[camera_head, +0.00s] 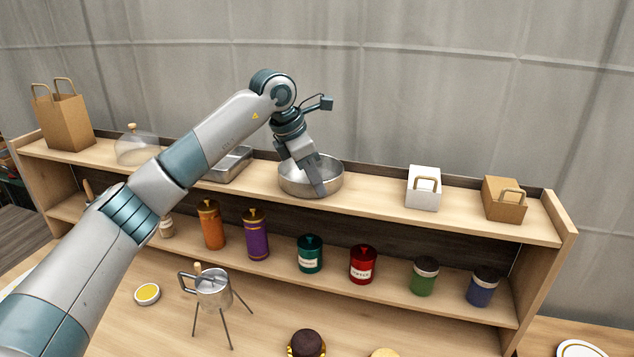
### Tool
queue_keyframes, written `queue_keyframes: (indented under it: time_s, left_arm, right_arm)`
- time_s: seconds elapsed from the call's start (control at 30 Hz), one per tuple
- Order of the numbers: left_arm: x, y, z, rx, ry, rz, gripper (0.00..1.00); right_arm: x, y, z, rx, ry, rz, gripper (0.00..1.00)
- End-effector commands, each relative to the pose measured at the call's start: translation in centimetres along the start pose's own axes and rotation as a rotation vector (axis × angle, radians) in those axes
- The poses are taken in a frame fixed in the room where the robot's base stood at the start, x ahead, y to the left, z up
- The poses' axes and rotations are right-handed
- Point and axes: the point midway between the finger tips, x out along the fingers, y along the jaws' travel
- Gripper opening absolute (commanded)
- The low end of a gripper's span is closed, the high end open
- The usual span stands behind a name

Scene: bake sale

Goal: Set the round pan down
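The round pan (296,188) is a shiny metal pan with a low wall. It is at the top shelf (380,193), near the middle, and looks level; I cannot tell whether its base fully touches the board. A finger overlaps the front wall. Whether the fingers are closed on that wall is not clear from this angle. My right gripper is out of view.
A rectangular metal tray (229,166) and a glass dome (134,150) stand left of the pan. A white box (423,188) and a brown box (503,200) stand to its right. Colored jars (310,254) line the lower shelf. Free board lies between pan and white box.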

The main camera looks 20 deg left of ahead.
Motion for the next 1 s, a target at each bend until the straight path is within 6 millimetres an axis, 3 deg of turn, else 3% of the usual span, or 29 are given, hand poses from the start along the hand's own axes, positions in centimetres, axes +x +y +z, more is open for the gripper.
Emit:
queue_keyframes:
  time_s: [0.03, 0.1, 0.13, 0.63, 1.0]
  left_arm:
    - [0.2, 0.0, -0.1, 0.000, 0.000, 0.000, 0.00]
    - [0.1, 0.0, -0.1, 0.000, 0.000, 0.000, 0.18]
    - [0.1, 0.0, -0.1, 0.000, 0.000, 0.000, 0.20]
    - [-0.6, 0.1, 0.0, -0.001, 0.000, 0.002, 0.20]
    - [-6.1, 0.0, 0.0, 0.001, -0.002, 0.003, 0.20]
  right_arm:
    - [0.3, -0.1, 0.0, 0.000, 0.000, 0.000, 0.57]
    - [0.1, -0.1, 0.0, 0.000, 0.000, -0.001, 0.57]
    - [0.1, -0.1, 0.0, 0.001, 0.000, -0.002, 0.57]
    - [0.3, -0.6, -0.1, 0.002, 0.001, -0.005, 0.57]
    - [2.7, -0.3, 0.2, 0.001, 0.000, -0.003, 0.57]
